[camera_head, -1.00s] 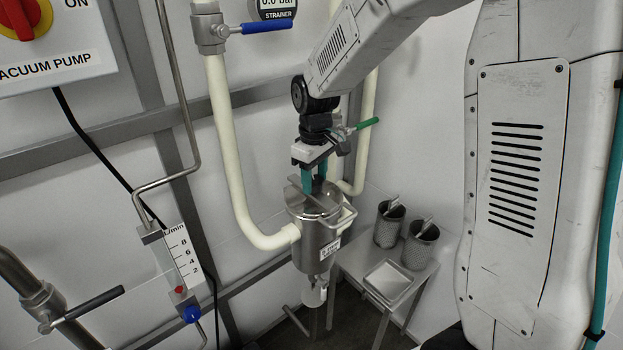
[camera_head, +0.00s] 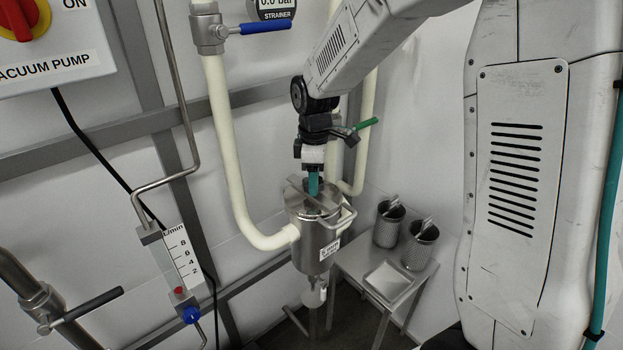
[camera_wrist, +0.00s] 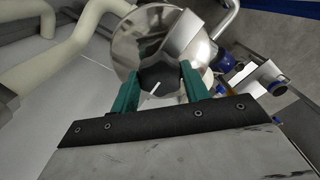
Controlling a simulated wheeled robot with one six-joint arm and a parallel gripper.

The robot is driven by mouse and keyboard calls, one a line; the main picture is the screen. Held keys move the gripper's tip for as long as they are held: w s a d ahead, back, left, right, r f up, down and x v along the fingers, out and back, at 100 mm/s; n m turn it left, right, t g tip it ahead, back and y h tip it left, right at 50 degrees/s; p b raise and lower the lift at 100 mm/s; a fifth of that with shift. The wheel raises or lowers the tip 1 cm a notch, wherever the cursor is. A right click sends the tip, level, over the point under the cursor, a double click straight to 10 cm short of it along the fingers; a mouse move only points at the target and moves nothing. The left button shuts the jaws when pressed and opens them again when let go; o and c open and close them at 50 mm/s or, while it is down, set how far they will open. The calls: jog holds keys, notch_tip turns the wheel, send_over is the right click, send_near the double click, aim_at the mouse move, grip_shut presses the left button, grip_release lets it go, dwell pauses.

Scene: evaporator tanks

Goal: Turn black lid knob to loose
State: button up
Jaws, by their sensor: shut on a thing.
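The steel strainer pot (camera_head: 320,230) stands upright, with its shiny round lid (camera_head: 309,198) on top and a bar across the lid. In the wrist view the lid (camera_wrist: 150,35) shows behind my fingers. The black knob (camera_wrist: 160,80), many-sided with a white pointer line, sits at the lid's middle between my two green fingers. My gripper (camera_head: 313,190) points straight down over the lid and hides the knob in the head view. In the wrist view my gripper (camera_wrist: 158,85) is shut on the knob, one finger on each side.
Cream pipes (camera_head: 235,160) run beside the pot on the left and behind it. A green-handled valve (camera_head: 367,123) is close to my wrist. A small steel table (camera_head: 350,262) at the right holds two perforated baskets (camera_head: 388,224) and a shallow tray (camera_head: 388,279).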

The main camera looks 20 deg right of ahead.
jog(key=shift+s+a+f, duration=0.1)
jog(key=shift+s+a, duration=0.1)
jog(key=o, duration=1)
jog(key=shift+a, duration=0.2)
jog(key=shift+d, duration=0.25)
jog(key=shift+w+r, duration=0.1)
jog(key=shift+r, duration=0.45)
notch_tip(320, 180, up, 7)
jog(key=shift+f, duration=0.1)
